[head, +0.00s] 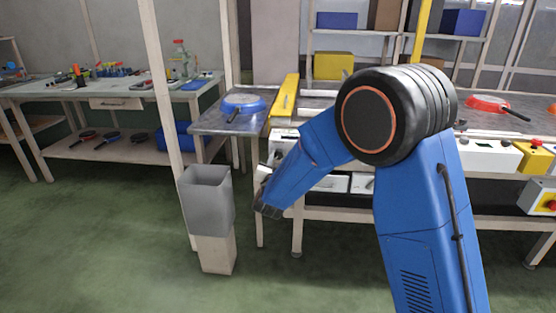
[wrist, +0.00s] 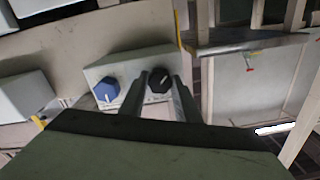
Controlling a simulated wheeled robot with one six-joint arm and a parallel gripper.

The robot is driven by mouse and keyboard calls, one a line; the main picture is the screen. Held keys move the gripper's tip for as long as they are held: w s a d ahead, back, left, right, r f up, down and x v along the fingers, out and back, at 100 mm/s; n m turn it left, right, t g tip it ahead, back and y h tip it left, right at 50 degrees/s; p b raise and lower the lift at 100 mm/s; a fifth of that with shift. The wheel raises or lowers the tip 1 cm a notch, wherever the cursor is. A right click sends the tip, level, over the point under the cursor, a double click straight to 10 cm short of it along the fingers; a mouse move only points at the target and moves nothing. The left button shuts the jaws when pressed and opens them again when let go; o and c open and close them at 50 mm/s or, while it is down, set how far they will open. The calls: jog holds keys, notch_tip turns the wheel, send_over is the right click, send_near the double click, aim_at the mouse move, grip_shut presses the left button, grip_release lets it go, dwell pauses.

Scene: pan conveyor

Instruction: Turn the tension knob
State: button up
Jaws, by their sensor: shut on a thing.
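In the wrist view a pale control box (wrist: 130,68) carries a blue knob (wrist: 106,89) and a black knob (wrist: 160,82) with a light pointer line. My gripper (wrist: 161,80) is shut on the black knob, with one finger on each side of it. The blue knob stands apart, to the left of the fingers. I cannot read any label that tells which one is the tension knob. In the head view my blue arm reaches down to the left at the conveyor's front, and the knobs and fingertips cannot be made out there.
In the head view a blue pan (head: 242,103) lies on the conveyor's left end and a red pan (head: 487,103) on its right. Another pale box (wrist: 22,100) is at the wrist view's left.

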dwell(0.3)
jog(key=o, duration=1)
jog(key=shift+o, duration=0.2)
jog(key=s, duration=1.7)
jog(key=shift+s+f, duration=0.15)
jog(key=shift+s, duration=0.05)
jog(key=shift+a, duration=0.1)
